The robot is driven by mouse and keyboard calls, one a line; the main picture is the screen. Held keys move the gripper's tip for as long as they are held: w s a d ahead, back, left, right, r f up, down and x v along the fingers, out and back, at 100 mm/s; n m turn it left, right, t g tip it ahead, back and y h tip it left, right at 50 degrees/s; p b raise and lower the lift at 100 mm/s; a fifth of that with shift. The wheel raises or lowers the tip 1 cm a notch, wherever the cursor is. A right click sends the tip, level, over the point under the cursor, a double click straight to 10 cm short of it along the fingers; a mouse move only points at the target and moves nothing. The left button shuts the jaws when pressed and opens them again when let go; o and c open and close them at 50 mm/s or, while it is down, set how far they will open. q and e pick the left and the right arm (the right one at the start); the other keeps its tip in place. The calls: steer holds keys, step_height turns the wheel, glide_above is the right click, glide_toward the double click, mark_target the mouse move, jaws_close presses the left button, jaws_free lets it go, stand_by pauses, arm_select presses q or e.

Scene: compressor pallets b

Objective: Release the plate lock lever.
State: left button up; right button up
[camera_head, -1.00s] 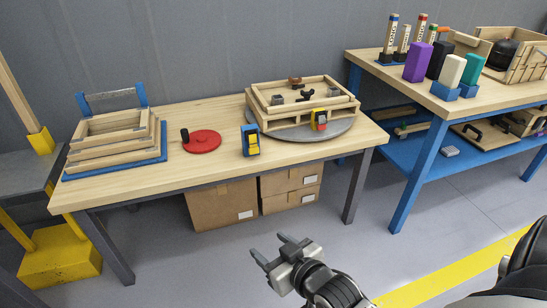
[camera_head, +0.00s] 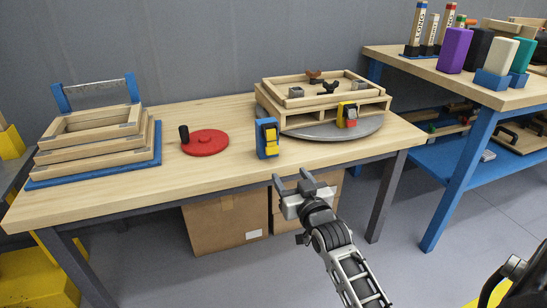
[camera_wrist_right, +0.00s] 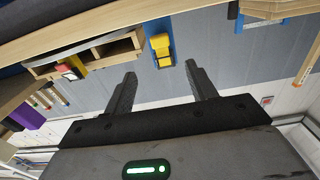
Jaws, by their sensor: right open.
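A blue block with a yellow lever (camera_head: 267,139) stands on the wooden table near its front edge, beside the round grey plate (camera_head: 350,128). I take this as the plate lock lever. It also shows in the right wrist view (camera_wrist_right: 161,44), ahead of and between the fingers. My right gripper (camera_head: 291,180) is open and empty in front of the table's front edge, apart from the lever. A wooden pallet frame (camera_head: 375,107) sits on the plate, with a yellow, black and red piece (camera_head: 347,116) at its front. My left gripper is not in view.
A red disc with a black knob (camera_head: 205,143) lies left of the lever. Stacked wooden frames on a blue base (camera_head: 95,170) stand at the table's left. Cardboard boxes (camera_head: 225,217) sit below. A blue bench (camera_head: 452,180) with coloured blocks is at the right.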

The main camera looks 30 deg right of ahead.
mark_target(273, 150)
steer(key=b+x, duration=0.3)
steer(key=x, duration=0.7)
steer(key=shift+w+f, duration=0.1)
steer(key=shift+w, duration=0.1)
steer(key=shift+x, duration=0.8)
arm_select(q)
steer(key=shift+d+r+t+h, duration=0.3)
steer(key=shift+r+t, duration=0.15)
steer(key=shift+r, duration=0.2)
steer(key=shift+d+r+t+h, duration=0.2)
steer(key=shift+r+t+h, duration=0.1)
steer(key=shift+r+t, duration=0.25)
